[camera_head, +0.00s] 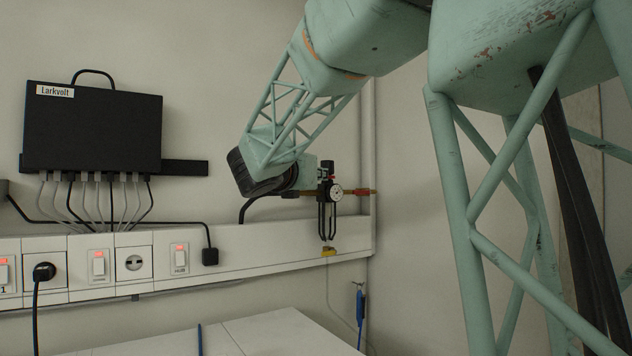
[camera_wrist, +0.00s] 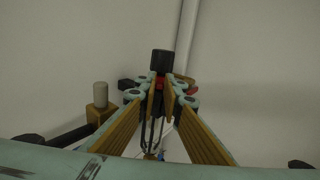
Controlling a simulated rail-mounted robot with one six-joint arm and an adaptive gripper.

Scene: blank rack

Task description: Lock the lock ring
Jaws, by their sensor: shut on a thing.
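A red ring (camera_wrist: 160,83), apparently the lock ring, sits just below the knob. My gripper (camera_wrist: 161,92) has its two tan-padded fingers closed in around this red ring from both sides. In the head view my gripper (camera_head: 322,173) reaches the fitting from the left. The fingertip contact is small and dark.
A white trunking ledge (camera_head: 290,250) with switches and sockets runs along the wall. A black box labelled Larkvolt (camera_head: 92,127) hangs at left with cables below. A white surface (camera_head: 265,335) lies lower down.

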